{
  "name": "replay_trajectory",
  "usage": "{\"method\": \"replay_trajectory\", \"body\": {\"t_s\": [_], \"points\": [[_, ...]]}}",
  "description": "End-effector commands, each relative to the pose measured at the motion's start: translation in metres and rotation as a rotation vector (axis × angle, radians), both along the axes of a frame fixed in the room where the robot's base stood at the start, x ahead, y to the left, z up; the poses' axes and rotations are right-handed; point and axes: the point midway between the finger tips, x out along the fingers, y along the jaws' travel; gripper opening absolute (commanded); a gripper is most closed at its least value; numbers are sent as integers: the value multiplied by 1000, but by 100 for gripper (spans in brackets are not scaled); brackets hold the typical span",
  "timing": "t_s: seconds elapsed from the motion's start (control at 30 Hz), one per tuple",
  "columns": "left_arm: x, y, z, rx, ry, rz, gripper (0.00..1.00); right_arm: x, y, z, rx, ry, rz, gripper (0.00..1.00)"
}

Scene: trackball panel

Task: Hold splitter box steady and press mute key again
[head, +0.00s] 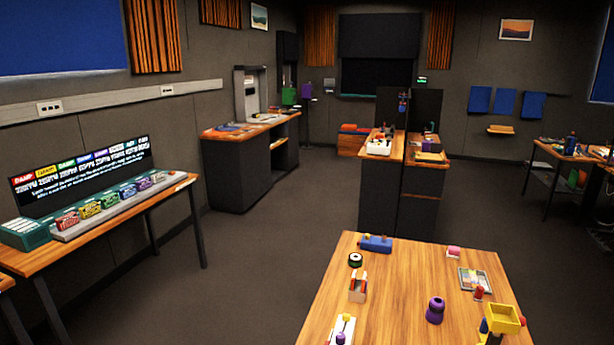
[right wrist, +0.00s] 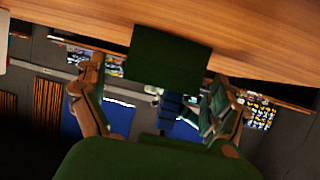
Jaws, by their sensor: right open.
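Neither gripper shows in the head view. In the right wrist view my right gripper (right wrist: 155,92) is open, its two fingers spread apart with nothing held between them. A dark green block (right wrist: 172,52) shows beyond the fingers, against a wooden surface; I cannot tell what it is. In the head view a blue box with small knobs (head: 375,244) lies at the back edge of the near table; I cannot tell whether it is the splitter box. A white panel with a purple knob and a yellow part (head: 342,330) is cut off at the bottom edge. I cannot make out a mute key.
The near wooden table (head: 400,290) also holds a black-and-green roll (head: 355,259), a purple bulb-shaped thing (head: 435,310), a yellow tray (head: 503,318) and a flat grid board (head: 473,279). A left table bears a row of coloured boxes (head: 108,203). Floor between the tables is clear.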

Motion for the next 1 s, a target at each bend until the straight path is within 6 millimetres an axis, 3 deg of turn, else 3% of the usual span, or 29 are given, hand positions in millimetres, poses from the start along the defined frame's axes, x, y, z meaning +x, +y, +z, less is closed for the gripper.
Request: {"method": "replay_trajectory", "body": {"t_s": [0.3, 0.5, 1.0], "points": [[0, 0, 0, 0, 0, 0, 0, -26, -57, 24, -5, 2, 1, 98], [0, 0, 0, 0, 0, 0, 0, -38, -83, 36, -3, 2, 2, 98], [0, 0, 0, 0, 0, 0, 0, -42, -92, 42, -1, 0, 1, 100]]}}
